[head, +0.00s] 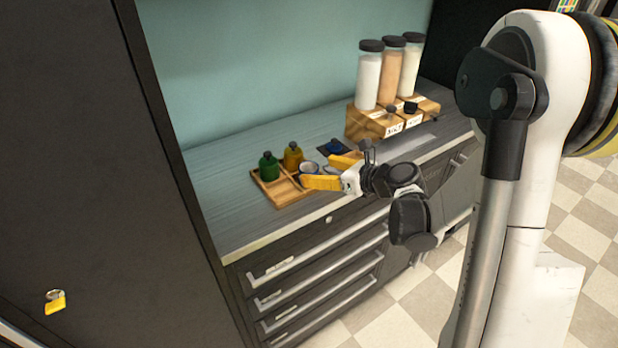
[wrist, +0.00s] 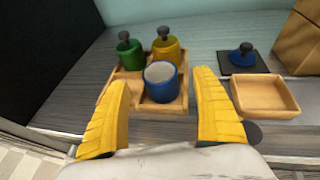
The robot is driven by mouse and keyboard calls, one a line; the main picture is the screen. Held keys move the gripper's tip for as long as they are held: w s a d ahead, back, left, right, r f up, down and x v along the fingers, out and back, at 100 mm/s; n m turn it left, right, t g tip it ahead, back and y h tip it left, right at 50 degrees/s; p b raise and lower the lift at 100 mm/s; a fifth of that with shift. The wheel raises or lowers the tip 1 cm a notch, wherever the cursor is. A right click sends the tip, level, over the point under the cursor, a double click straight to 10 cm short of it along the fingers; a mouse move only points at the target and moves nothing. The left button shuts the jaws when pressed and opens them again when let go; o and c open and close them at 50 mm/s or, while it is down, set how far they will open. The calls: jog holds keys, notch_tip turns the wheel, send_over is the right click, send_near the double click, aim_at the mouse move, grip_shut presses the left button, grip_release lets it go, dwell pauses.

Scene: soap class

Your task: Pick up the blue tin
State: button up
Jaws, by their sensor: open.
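The blue tin (wrist: 161,82) stands upright in the front right part of a wooden tray (wrist: 116,101). Its top looks pale, and I cannot tell whether it is open or filled. In the head view the tin (head: 309,168) is partly covered by my gripper (head: 331,171). My gripper's yellow fingers are open in the wrist view (wrist: 162,112), one on each side of the tin's line, with nothing held. The fingers are close to the tray's front; I cannot tell whether they touch it.
A green jar (wrist: 130,54) and a yellow jar (wrist: 166,50) with dark knobs stand behind the tin in the tray. To the right are a wooden dish (wrist: 264,96) and a blue knobbed lid (wrist: 242,56) on a dark mat. Tall jars (head: 369,76) stand on a wooden rack.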

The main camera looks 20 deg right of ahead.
aim_at(302, 167)
jog(key=b+x, duration=0.1)
jog(key=x, duration=0.3)
jog(key=shift+w+a+f, duration=0.1)
jog(key=shift+w, duration=0.05)
jog(key=shift+c, duration=0.5)
jog(key=c, duration=1.3)
